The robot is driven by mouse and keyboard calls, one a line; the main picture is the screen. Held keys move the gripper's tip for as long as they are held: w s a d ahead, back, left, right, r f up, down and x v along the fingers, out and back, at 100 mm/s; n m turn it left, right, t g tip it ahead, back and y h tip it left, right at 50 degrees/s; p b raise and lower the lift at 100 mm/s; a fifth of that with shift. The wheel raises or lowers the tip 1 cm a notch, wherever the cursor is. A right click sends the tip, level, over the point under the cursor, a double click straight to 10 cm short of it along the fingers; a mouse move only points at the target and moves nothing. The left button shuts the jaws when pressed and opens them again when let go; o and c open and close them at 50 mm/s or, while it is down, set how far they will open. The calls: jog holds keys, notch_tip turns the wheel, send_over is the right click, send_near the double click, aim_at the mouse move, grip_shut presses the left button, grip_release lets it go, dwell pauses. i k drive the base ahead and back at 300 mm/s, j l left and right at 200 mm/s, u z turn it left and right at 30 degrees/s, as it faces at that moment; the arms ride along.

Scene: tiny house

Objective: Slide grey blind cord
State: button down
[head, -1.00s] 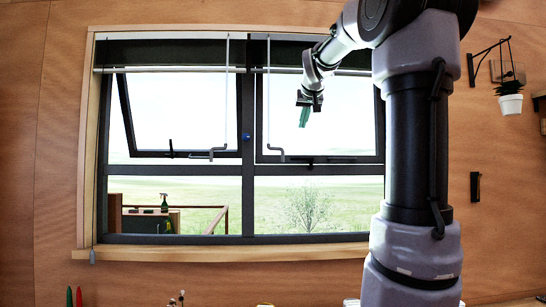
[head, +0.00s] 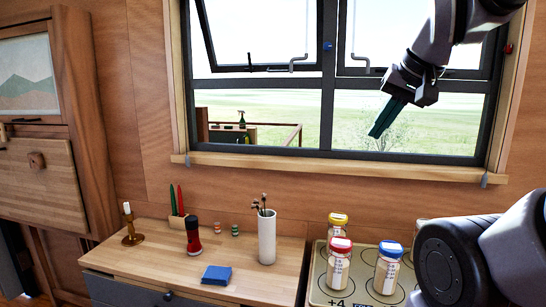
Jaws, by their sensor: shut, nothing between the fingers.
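A grey blind-cord pull (head: 187,160) hangs at the lower left corner of the window sill. A second grey pull (head: 484,180) hangs at the lower right corner, below the sill. Only their lower ends stand out clearly; the cords above them are thin against the frame. My gripper (head: 379,129) is in front of the lower right window pane, with green fingers pointing down and left. It is shut and empty, between the two pulls and apart from both in the picture.
The window sill (head: 330,166) runs below the panes. Two crank handles (head: 291,66) (head: 361,62) hang at the window. Below are a wooden counter (head: 140,262) with a red flashlight (head: 193,236) and white brush holder (head: 267,240), and several jars (head: 339,262) on a mat.

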aim_at(485, 177)
jog(key=l+z, duration=0.5)
jog(key=z, duration=0.2)
jog(key=l+z, duration=0.35)
jog(key=k+u, duration=0.25)
jog(key=k+j+u, duration=0.1)
jog(key=k+u, duration=0.15)
jog(key=i+z, duration=0.5)
jog(key=k+j+z, duration=0.1)
jog(key=k+j, duration=0.1)
jog(key=j, duration=0.05)
